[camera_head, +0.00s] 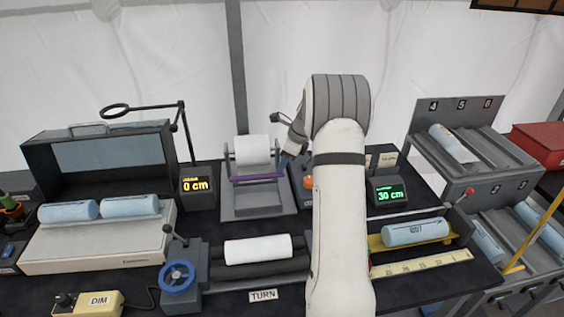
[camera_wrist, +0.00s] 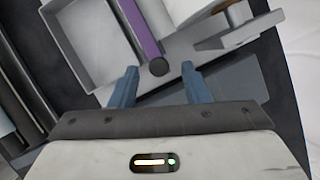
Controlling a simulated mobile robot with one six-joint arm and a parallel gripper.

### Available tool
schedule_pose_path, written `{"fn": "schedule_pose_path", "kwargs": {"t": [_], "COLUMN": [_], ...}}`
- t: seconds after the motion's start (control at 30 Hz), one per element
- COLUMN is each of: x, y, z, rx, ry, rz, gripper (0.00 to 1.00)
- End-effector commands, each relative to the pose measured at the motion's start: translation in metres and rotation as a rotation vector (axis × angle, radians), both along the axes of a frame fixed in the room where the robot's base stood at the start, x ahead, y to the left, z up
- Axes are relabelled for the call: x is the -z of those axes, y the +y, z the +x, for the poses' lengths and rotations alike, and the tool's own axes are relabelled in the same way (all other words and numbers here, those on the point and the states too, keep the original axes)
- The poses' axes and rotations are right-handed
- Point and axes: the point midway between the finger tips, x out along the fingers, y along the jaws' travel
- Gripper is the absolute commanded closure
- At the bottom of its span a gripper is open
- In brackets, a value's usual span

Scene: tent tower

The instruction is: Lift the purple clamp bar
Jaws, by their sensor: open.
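The purple clamp bar (camera_head: 257,177) lies across the grey stand below a white roll (camera_head: 252,150) in the head view. In the wrist view the purple bar (camera_wrist: 140,28) runs down from the top edge and ends in a dark round knob (camera_wrist: 159,67). My gripper (camera_wrist: 160,72) is open, with one blue finger on each side of the knob and nothing visibly held. I cannot tell whether a finger touches the knob.
Displays reading 0 cm (camera_head: 196,186) and 30 cm (camera_head: 389,194) flank the stand. In front are a white roll on dark rollers (camera_head: 258,249) and a blue handwheel (camera_head: 179,276). Blue rolls (camera_head: 68,211) lie left, and a numbered rack (camera_head: 470,150) stands right.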

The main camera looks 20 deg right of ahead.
Motion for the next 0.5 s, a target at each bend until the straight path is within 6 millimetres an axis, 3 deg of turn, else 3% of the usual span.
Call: {"fn": "schedule_pose_path", "kwargs": {"t": [0.37, 0.5], "x": [0.0100, 0.0098], "y": [0.0045, 0.0047], "z": [0.0026, 0.0027], "rx": [-0.002, -0.002], "ry": [0.000, 0.000], "rz": [0.000, 0.000], "gripper": [0.57, 0.66]}}
